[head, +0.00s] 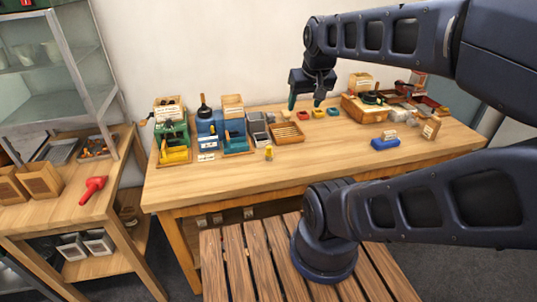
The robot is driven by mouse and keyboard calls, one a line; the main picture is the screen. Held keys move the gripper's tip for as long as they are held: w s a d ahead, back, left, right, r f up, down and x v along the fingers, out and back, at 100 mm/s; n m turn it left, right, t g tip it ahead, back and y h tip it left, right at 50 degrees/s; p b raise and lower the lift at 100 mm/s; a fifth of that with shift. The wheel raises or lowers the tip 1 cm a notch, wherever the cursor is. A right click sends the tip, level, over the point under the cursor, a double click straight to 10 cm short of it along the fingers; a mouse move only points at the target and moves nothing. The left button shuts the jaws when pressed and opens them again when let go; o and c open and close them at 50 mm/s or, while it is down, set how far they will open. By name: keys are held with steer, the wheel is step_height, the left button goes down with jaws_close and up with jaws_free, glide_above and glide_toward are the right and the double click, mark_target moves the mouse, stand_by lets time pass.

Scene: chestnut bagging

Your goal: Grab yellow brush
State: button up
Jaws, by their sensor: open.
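A small yellow item (268,153) stands near the front edge of the long wooden table, left of its middle. It may be the yellow brush, but it is too small to make out bristles. My gripper (305,102) is open and empty, pointing down over the back of the table. It is to the right of the yellow item and farther back, apart from it. A larger yellow tray-like part (175,155) sits at the front of a green device at the table's left end.
The wooden table (330,155) is mostly clear in its front middle. Blue devices (208,127), a slatted wooden tray (286,132) and small coloured boxes (303,115) line the back. A blue block-like item (385,144) lies right. A red scoop (94,188) lies on the side table.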

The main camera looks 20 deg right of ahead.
steer(key=shift+c, duration=0.6)
steer(key=n+g, duration=0.5)
steer(key=n, duration=1.5)
glide_above(268, 147)
steer(key=f, duration=2)
steer(key=shift+d+f, duration=0.3)
steer(key=shift+f, duration=0.1)
steer(key=shift+w+a+f+n, duration=0.1)
steer(key=shift+w+f+n, duration=0.05)
steer(key=shift+f+n, duration=0.35)
steer(key=shift+a+f, duration=0.1)
steer(key=shift+f, duration=5.15)
